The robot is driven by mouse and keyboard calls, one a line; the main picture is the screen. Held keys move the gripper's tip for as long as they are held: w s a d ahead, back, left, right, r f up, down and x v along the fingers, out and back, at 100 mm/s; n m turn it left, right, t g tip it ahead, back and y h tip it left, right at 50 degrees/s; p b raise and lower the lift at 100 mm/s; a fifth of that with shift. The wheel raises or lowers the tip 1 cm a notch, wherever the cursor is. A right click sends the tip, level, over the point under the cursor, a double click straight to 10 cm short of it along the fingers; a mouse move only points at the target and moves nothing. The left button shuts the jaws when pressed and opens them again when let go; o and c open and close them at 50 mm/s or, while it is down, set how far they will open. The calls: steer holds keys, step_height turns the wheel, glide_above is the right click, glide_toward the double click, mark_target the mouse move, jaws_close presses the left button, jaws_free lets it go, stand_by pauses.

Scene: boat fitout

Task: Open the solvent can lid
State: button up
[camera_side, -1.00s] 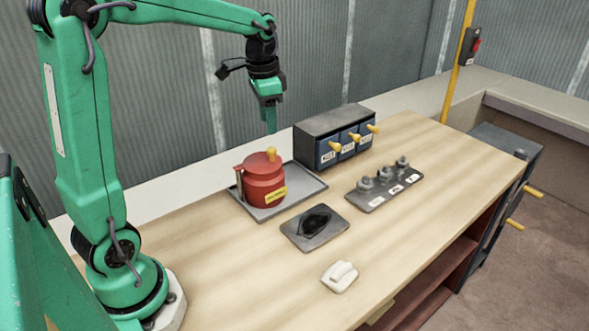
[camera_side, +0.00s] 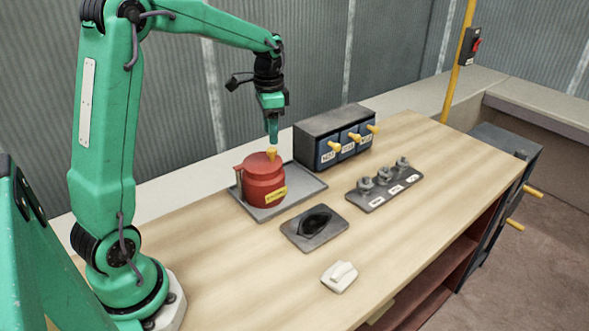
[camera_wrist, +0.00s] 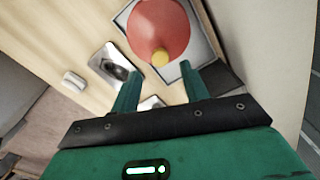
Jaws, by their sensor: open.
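The red solvent can (camera_side: 265,186) stands on a grey tray (camera_side: 312,190) on the bench, with a yellow label on its side. Its red lid (camera_side: 257,163) lies closed on top and has a yellow knob (camera_side: 271,153). My gripper (camera_side: 273,139) points down just above the knob. In the wrist view my gripper (camera_wrist: 160,85) has its two fingers apart and nothing between them. The lid (camera_wrist: 158,30) and the yellow knob (camera_wrist: 160,58) show just beyond the fingertips. I cannot tell whether a finger touches the knob.
A drawer box (camera_side: 322,128) with yellow handles stands behind and right of the can. A holder (camera_side: 384,188) with grey fittings, a dark plate (camera_side: 315,228) and a white switch-like block (camera_side: 340,276) lie nearby. The front right bench is clear.

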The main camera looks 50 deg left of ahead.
mark_target(272, 149)
steer(key=shift+f, duration=2.55)
jaws_close()
